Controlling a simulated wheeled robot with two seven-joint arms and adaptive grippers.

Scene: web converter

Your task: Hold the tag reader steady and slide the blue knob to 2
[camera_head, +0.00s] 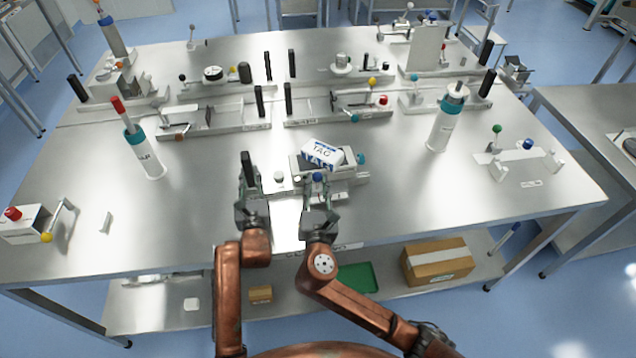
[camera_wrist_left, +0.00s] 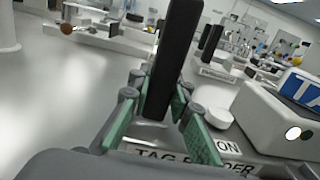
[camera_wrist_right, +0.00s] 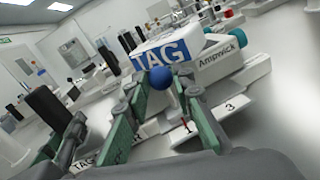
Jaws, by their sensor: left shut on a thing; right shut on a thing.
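The tag reader (camera_head: 335,171) is a pale box on the table with a white and blue TAG block (camera_head: 322,152) on top. A black upright handle (camera_head: 247,166) stands at its left side. My left gripper (camera_head: 250,188) is shut on this handle, which rises between its green finger pads in the left wrist view (camera_wrist_left: 175,60). The blue knob (camera_head: 318,178) is at the reader's front. My right gripper (camera_head: 319,192) is shut on it; the knob's ball shows above the fingertips in the right wrist view (camera_wrist_right: 160,78). Scale figures 1 and 3 show there; the 2 is hidden.
A white cylinder with a red handle (camera_head: 147,150) stands to the left and another white cylinder (camera_head: 440,130) to the right. Fixtures with black posts (camera_head: 215,125) line the table behind. Bare table lies left of my left gripper.

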